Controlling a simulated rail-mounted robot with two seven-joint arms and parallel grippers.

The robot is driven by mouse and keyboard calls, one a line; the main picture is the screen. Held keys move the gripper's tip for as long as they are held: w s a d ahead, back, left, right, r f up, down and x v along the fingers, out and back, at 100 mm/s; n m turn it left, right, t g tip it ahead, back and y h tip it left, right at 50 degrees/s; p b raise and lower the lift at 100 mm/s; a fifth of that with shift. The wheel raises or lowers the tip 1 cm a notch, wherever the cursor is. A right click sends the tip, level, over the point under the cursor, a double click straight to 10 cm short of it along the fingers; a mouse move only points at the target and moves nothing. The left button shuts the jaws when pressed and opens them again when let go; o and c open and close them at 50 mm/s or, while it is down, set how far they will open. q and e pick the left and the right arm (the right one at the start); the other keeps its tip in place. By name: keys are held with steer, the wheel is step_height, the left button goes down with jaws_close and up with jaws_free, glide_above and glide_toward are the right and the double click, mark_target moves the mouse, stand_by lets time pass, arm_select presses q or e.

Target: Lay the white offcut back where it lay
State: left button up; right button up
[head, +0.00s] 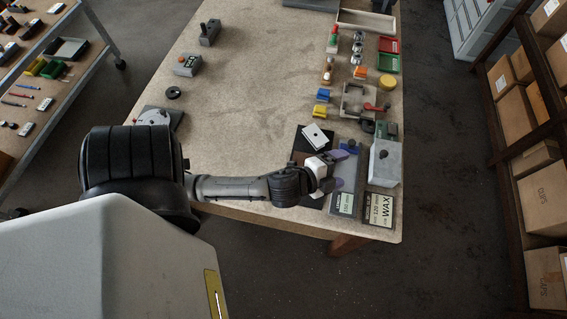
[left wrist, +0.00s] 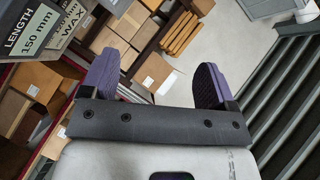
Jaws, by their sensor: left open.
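A small white block with dark marks on its top (head: 315,136), which I take for the white offcut, lies tilted in the picture on a dark mat (head: 299,146) near the table's front right. My left gripper (head: 342,169) is just right of and in front of it, over the 150 mm plate, with its purple fingers apart. The left wrist view shows the open gripper (left wrist: 155,68) with nothing between its fingers. The white block does not show there. My right gripper is not in view.
A length plate marked 150 mm (head: 345,203) and a WAX plate (head: 381,211) lie at the front right edge. A grey block (head: 384,163) stands beside them. Several small parts and trays line the right side. The middle of the table (head: 255,75) is clear.

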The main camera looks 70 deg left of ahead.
arm_select(q)
steer(key=s+d+f+n+g+h, duration=0.1)
steer(key=s+d+f+n+g, duration=0.1)
steer(key=s, duration=0.3)
steer(key=s+d+f+n+g, duration=0.2)
steer(key=s+f+n+g, duration=0.1)
steer(key=s+g, duration=0.2)
steer(key=s+d+f+n+g+h, duration=0.1)
steer(key=s+d+f+n+g, duration=0.1)
steer(key=s, duration=0.5)
steer(key=shift+d+f+n+g+h, duration=0.3)
steer(key=shift+f+n+g, duration=0.45)
steer(key=shift+g, duration=0.25)
